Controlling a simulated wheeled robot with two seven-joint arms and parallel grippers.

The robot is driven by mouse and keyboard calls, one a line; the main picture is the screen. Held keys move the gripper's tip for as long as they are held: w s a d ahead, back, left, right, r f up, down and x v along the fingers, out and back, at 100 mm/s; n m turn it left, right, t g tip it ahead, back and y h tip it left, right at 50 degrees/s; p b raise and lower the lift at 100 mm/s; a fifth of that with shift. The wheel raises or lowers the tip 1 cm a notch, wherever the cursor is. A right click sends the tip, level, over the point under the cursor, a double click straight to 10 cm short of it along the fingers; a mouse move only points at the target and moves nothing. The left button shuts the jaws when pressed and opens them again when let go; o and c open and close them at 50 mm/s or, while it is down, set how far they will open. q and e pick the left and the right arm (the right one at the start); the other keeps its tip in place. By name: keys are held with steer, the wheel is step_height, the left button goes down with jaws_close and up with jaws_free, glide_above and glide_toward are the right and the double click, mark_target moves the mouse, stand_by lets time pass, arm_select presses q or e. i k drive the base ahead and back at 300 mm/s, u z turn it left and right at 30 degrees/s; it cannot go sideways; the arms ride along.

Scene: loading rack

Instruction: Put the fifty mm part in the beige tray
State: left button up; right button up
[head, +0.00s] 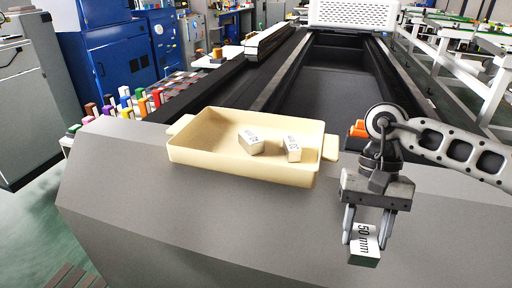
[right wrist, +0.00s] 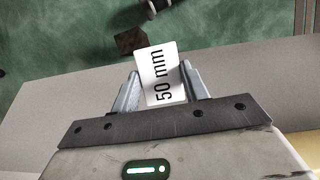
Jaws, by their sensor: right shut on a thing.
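The 50 mm part (head: 364,245) is a white block with black "50 mm" lettering. My right gripper (head: 362,228) is shut on it, at the right of the head view, in front of and to the right of the beige tray (head: 240,168). In the right wrist view the part (right wrist: 161,75) sits between the two fingers (right wrist: 163,88), its lettered face to the camera. Two similar white blocks, one (head: 251,141) left and one (head: 292,148) right, lie inside the tray. My left gripper is not in view.
The tray stands on a grey machine surface (head: 130,190) that ends at a front edge above a green floor. Behind it is a dark recessed bed (head: 335,85). Several coloured pieces (head: 125,105) stand at the left. The tray's left part is bare.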

mark_target(214, 142)
steer(key=u, duration=0.25)
steer(key=k, duration=0.3)
steer(key=u, duration=0.9)
steer(key=i, duration=0.95)
steer(key=z, duration=0.05)
